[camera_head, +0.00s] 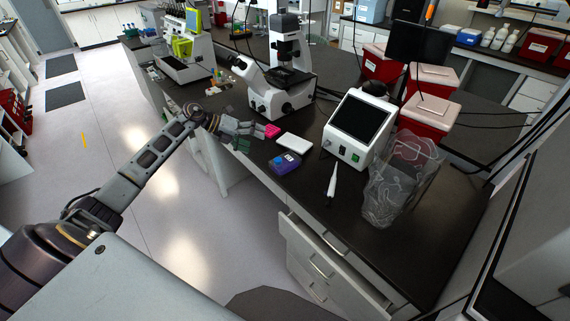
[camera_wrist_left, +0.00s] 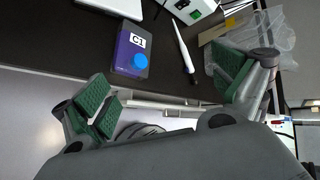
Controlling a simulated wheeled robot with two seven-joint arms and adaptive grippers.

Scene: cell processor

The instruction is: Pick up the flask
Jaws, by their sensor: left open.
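The flask (camera_head: 285,162) is a small dark purple container with a blue cap, lying on the black bench near its front edge. In the left wrist view the flask (camera_wrist_left: 130,52), with a white C1 label, lies beyond the fingers, its blue cap toward me. My left gripper (camera_head: 248,136) is at the bench's front edge, left of the flask and apart from it. In the left wrist view my left gripper (camera_wrist_left: 167,88) has its green-padded fingers wide apart with nothing between them. My right gripper is not in view.
A white plate (camera_head: 294,143) and a pink item (camera_head: 272,131) lie behind the flask. A microscope (camera_head: 278,75) stands behind. An open drawer (camera_head: 320,262) juts out below.

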